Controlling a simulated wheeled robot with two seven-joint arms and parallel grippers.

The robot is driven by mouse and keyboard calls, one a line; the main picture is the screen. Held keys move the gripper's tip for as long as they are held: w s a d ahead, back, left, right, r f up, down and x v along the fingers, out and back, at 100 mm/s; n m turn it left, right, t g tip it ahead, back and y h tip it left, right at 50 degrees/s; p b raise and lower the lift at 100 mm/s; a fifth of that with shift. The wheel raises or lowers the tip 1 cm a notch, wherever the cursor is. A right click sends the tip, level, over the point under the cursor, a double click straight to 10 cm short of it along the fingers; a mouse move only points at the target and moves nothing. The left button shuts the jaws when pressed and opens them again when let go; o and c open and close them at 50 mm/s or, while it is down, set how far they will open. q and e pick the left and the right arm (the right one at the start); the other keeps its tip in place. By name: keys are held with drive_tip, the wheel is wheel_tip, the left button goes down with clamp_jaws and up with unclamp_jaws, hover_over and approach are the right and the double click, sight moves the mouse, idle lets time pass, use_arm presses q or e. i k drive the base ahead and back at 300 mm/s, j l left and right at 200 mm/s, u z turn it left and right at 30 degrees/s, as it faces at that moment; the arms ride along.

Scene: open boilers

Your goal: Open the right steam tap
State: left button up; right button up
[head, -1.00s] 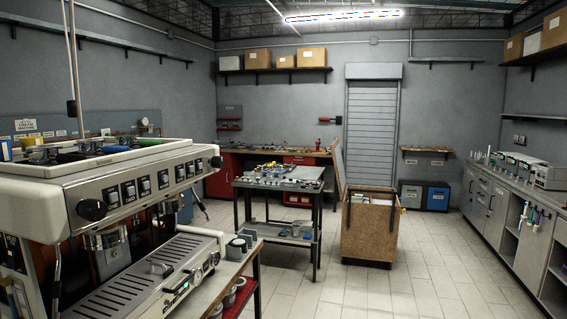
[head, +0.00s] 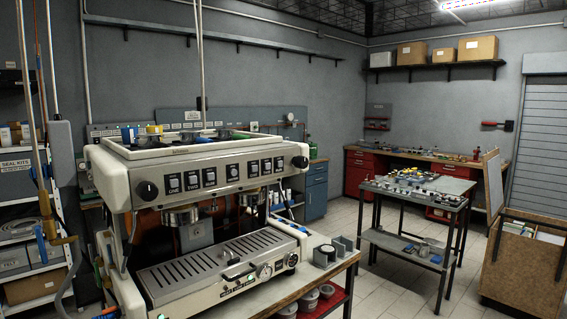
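An espresso machine (head: 215,215) with a cream and steel body stands at the left on a wooden-topped stand. A black round knob (head: 147,190) sits at the left end of its upper front panel. Another black knob, the right steam tap (head: 300,162), sits at the right end of that panel. Whether either tap is open cannot be told from here. A thin steam wand hangs at the machine's left side. Neither of my grippers is in the head view.
A black work table (head: 416,196) with small parts stands right of the machine. A wooden crate (head: 523,262) is at the right edge. A shelf rack (head: 25,240) stands at the far left.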

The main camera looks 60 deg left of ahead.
sight(299, 161)
drive_tip(key=i+u, duration=0.15)
drive_tip(key=u, duration=0.3)
drive_tip(key=i+u, duration=0.2)
drive_tip(key=u, duration=0.25)
drive_tip(key=i+u, duration=0.15)
drive_tip(key=u, duration=0.3)
drive_tip(key=i+l+u, duration=0.1)
drive_tip(key=u, duration=0.4)
drive_tip(key=i, duration=0.1)
